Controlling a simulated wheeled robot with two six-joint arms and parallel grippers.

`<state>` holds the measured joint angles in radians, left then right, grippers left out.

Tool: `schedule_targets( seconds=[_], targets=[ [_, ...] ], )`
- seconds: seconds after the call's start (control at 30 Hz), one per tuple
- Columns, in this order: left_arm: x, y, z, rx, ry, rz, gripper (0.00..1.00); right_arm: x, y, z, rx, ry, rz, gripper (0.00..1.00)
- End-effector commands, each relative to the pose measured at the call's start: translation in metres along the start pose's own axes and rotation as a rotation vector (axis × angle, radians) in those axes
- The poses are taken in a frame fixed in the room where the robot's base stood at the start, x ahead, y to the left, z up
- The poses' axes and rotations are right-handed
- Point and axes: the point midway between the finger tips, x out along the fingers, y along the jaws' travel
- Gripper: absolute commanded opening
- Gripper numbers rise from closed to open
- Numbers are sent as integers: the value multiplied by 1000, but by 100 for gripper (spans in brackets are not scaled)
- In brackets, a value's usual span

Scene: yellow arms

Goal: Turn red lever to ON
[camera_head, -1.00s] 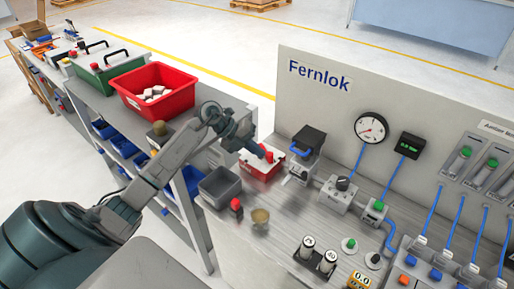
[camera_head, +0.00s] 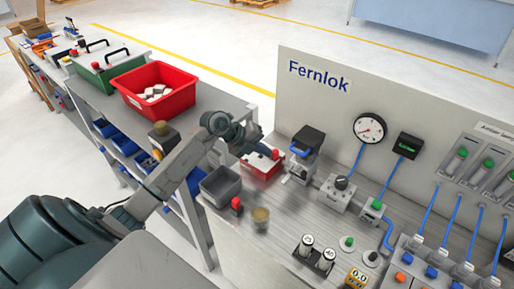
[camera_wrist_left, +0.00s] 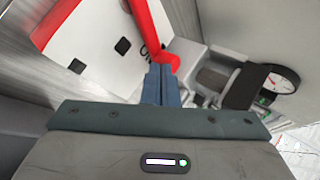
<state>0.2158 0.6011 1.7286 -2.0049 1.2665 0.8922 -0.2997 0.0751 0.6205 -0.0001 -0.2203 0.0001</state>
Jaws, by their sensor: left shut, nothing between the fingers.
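The red lever (camera_wrist_left: 148,32) fills the upper middle of the left wrist view, standing over a white plate (camera_wrist_left: 92,70) with black squares. Lettering beside it is partly hidden by the lever. In the head view the lever's red knob (camera_head: 275,154) shows at the right end of a red and white box (camera_head: 257,168). My left gripper (camera_wrist_left: 161,68) is shut and empty, its fingertips right at the lever's lower end; I cannot tell whether they touch. In the head view the left gripper (camera_head: 262,152) is just left of the knob. My right gripper is not in view.
A black-topped unit with a blue handle (camera_head: 302,145) stands close right of the box. A grey bin (camera_head: 221,187), a red button (camera_head: 237,205) and a brass-coloured cup (camera_head: 260,218) are nearer. A gauge (camera_head: 370,128) is on the back panel.

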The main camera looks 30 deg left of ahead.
Motion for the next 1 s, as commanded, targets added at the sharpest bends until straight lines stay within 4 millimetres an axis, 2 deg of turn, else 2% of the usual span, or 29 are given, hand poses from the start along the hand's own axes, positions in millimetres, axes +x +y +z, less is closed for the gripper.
schedule_targets(
  seconds=[0.4, 1.0],
  targets=[
    [10, -8, 0, 1, 3, 0, 0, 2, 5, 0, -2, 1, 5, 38],
    [10, -10, 1, 3, 2, -2, 0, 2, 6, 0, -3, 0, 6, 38]
  ],
)
